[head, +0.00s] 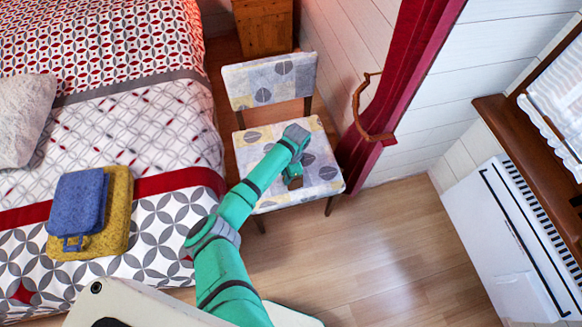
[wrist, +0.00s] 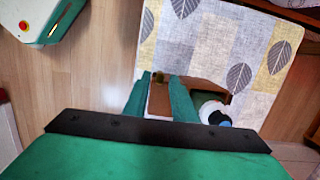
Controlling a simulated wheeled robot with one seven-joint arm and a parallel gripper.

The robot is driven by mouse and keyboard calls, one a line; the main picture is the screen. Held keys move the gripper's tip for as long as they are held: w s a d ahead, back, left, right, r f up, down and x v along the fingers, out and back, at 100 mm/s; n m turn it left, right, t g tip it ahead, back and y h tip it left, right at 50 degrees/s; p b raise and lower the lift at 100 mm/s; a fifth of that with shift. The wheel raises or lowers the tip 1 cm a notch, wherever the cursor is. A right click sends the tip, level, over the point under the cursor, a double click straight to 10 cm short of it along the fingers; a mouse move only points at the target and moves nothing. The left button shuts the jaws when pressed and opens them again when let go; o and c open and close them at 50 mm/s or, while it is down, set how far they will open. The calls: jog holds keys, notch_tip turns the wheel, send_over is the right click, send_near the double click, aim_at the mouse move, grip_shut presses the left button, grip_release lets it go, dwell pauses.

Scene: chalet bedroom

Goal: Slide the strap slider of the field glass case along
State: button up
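The field glass case appears as a brown, box-like thing (wrist: 205,85) on the chair seat in the wrist view, largely hidden by my fingers. In the head view a small brown part of it (head: 294,182) shows beside my gripper. My gripper (wrist: 160,76) is over the case, its two teal fingers standing apart. A small dark olive piece shows between the fingertips; I cannot tell whether it is the strap slider or whether the fingers touch it. A round white, blue and black thing (wrist: 214,113) shows just right of the right finger.
The chair (head: 268,82) has a pale leaf-patterned seat and back. The bed (head: 110,120) is at left, with a blue bag-like item (head: 78,205) on a yellow one (head: 118,210). A red curtain (head: 400,75) hangs behind the chair, a white heater (head: 515,240) stands right. Wooden floor is clear in front.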

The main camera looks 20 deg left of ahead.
jog(key=shift+s+a+f, duration=0.1)
jog(key=shift+s+f, duration=0.05)
jog(key=shift+s, duration=0.05)
jog(key=c, duration=0.4)
jog(key=shift+w+a, duration=0.3)
jog(key=shift+w, duration=0.3)
grip_shut()
jog(key=shift+w+a, duration=0.9)
jog(key=shift+w, duration=0.2)
jog(key=shift+o, duration=2.1)
grip_release()
jog(key=shift+d, duration=0.1)
jog(key=shift+d+f, duration=0.15)
jog(key=shift+d, duration=0.15)
jog(key=shift+w+d+r, duration=0.1)
jog(key=shift+w+r, duration=0.05)
jog(key=shift+r, duration=1.45)
jog(key=shift+w+r, duration=0.15)
jog(key=shift+r, duration=1.4)
